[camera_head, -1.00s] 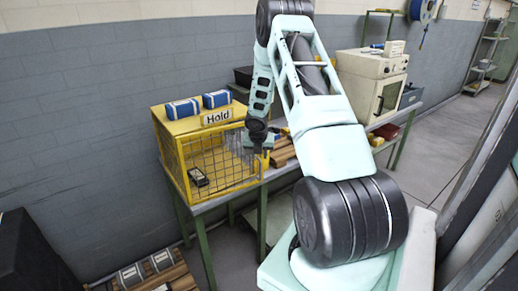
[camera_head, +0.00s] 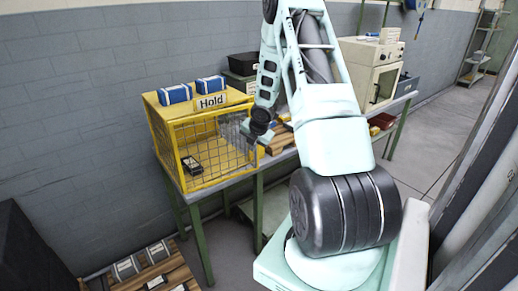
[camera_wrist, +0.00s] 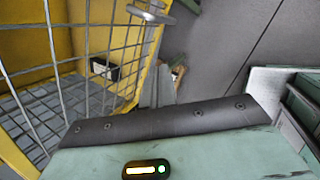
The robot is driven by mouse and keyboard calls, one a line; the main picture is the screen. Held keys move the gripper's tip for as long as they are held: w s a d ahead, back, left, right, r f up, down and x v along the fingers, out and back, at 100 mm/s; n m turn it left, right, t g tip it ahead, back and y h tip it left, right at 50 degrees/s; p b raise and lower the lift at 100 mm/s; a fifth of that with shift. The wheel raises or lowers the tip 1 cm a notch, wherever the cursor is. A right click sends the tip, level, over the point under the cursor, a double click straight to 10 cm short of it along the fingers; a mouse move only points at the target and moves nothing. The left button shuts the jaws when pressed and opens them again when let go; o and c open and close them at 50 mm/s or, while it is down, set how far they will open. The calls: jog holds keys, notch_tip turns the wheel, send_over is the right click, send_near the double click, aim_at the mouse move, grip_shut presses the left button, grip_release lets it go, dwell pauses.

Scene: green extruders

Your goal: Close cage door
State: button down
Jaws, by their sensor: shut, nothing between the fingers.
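The yellow cage (camera_head: 150,110) with a "Hold" sign stands on the bench in the head view. Its wire mesh door (camera_head: 222,151) lies across the front; I cannot tell whether a small gap is left at its edge. The mesh (camera_wrist: 75,60) and a yellow upright (camera_wrist: 141,75) fill the left of the wrist view. A small dark box (camera_head: 191,165) lies inside. My gripper (camera_head: 262,136) is shut and empty, close to the cage's front right edge. Whether it touches the door is unclear, and the fingertips are hard to make out in the wrist view.
Two blue packs (camera_head: 192,89) lie on top of the cage. A dark bin (camera_head: 243,64) and a white oven-like unit (camera_head: 366,72) stand farther along the bench. A pallet with boxes (camera_head: 141,269) is on the floor below. Open floor (camera_head: 419,130) lies to the right.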

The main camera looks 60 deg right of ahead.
notch_tip(320, 180, down, 8)
jog(key=s+m+t+b, duration=0.2)
jog(key=m+t+b, duration=0.4)
jog(key=m+b, duration=0.5)
jog(key=s+d+r+m+t+h+b, duration=0.3)
jog(key=s+d+m+t+h+b, duration=0.25)
jog(key=m, duration=0.85)
jog(key=p+x, duration=0.1)
jog(key=x, duration=1)
jog(key=shift+w+a+f+p, duration=0.25)
jog(key=shift+p, duration=0.05)
